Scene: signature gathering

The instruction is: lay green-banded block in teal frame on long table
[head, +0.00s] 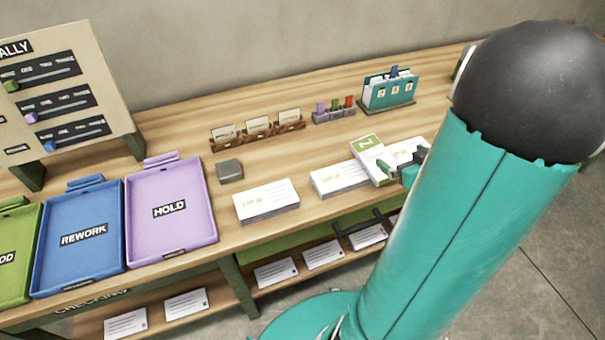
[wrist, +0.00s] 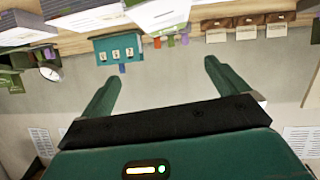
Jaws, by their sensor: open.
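A white block with a green band (head: 370,158) is on the long table (head: 290,190), between and partly over two stacks of white cards; I cannot tell whether it rests on them. My gripper (head: 402,168) is at its right end in the head view, partly hidden by my arm. In the wrist view, my gripper (wrist: 158,82) is open with nothing between its fingers. A white block or stack (wrist: 160,14) is beyond the fingertips there. A teal frame (head: 388,92) holding numbered cards stands at the table's back; it also shows in the wrist view (wrist: 119,47).
Card stacks (head: 266,200) lie along the front. A wooden card holder (head: 258,132), a marker rack (head: 334,114) and a grey box (head: 230,170) stand behind. Purple (head: 170,235) and blue (head: 82,262) trays are at left.

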